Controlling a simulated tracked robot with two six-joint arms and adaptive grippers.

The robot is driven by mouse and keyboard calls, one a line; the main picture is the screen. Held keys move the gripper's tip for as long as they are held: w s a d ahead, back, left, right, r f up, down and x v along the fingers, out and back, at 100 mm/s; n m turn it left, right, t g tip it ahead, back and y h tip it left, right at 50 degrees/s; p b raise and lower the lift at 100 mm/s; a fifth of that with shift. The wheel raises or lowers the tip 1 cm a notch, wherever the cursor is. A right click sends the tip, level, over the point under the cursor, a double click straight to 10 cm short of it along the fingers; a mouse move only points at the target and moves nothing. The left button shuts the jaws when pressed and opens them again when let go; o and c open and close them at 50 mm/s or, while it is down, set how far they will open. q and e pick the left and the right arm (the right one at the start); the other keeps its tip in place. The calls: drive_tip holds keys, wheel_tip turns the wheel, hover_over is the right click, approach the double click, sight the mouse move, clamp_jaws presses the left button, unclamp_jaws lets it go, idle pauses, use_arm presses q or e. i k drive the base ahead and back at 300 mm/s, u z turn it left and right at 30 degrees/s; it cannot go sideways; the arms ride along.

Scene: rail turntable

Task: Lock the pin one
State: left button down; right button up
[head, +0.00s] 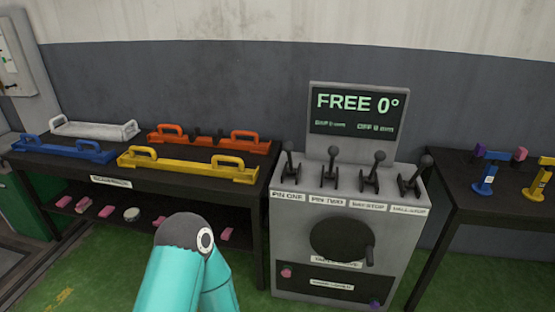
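The grey control console (290,230) stands right of centre in the head view. The pin one lever (289,165) is the leftmost of several black levers on its top. It stands nearly upright, with its knob up. The label "PIN ONE" (287,196) is below it on the front face. The pin two lever (333,168) stands just to its right. The screen (355,109) reads "FREE 0°", with smaller lines that are hard to read. A teal link of one of my arms shows at the bottom, left of the console. Neither gripper is in view.
A dark bench (255,192) on the left bears white, blue, orange and yellow handled bars, with pink pieces on its lower shelf. A round black handwheel (338,236) is on the console front. A dark table (470,205) on the right bears blue and yellow stands.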

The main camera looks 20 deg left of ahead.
sight(288, 147)
drive_tip(key=u, duration=0.05)
drive_tip(key=i, duration=1)
drive_tip(key=z, duration=0.05)
